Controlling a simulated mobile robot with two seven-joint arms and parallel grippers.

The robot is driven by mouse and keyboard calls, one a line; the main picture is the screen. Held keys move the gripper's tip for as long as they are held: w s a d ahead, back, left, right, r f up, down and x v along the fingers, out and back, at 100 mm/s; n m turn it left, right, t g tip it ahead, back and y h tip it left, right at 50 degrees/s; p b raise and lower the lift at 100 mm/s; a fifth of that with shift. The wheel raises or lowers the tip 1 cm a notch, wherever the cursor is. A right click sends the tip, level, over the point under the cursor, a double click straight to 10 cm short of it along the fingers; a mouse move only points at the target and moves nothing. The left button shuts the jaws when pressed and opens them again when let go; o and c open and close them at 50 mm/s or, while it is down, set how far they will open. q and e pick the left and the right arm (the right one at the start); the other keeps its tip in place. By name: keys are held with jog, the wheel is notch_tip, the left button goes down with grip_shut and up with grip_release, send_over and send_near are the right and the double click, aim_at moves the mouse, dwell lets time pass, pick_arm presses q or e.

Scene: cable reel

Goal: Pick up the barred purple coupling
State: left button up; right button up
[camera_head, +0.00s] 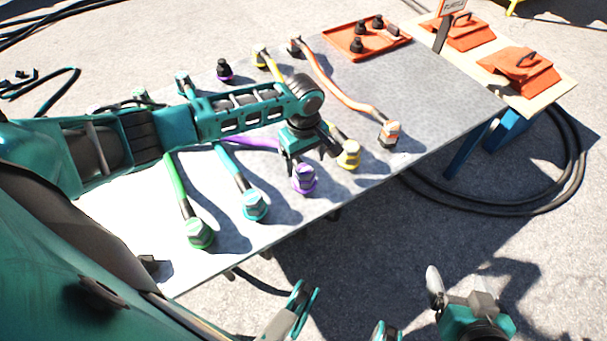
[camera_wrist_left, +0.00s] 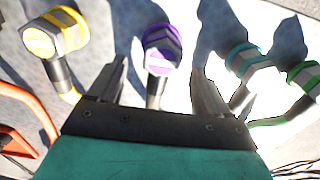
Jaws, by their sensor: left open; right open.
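The purple coupling (camera_head: 304,180) with pale bands sits at the end of a purple cable (camera_head: 250,142), near the front edge of the grey table. In the left wrist view the purple coupling (camera_wrist_left: 161,48) lies just beyond and between the fingertips. My left gripper (camera_head: 307,157) is open above and beside it, with its fingers pointing down. In the left wrist view my left gripper (camera_wrist_left: 158,78) has nothing between its fingers except the cable behind the coupling. My right gripper (camera_head: 458,291) is open and empty at the bottom right, off the table.
A yellow coupling (camera_head: 349,154) stands close to the right of the purple one, and a cyan coupling (camera_head: 254,205) to the left. A green coupling (camera_head: 199,233) and an orange one (camera_head: 389,133) lie farther out. An orange tray (camera_head: 342,44) with black parts is at the back.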

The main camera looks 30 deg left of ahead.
aim_at(303, 169)
pick_arm(q)
notch_tip(303, 169, down, 5)
jog(key=shift+s+d+r+b, duration=0.1)
jog(key=shift+s+r+b, duration=0.05)
jog(key=shift+b, duration=1)
jog(key=shift+r, duration=0.1)
jog(key=c, duration=1.2)
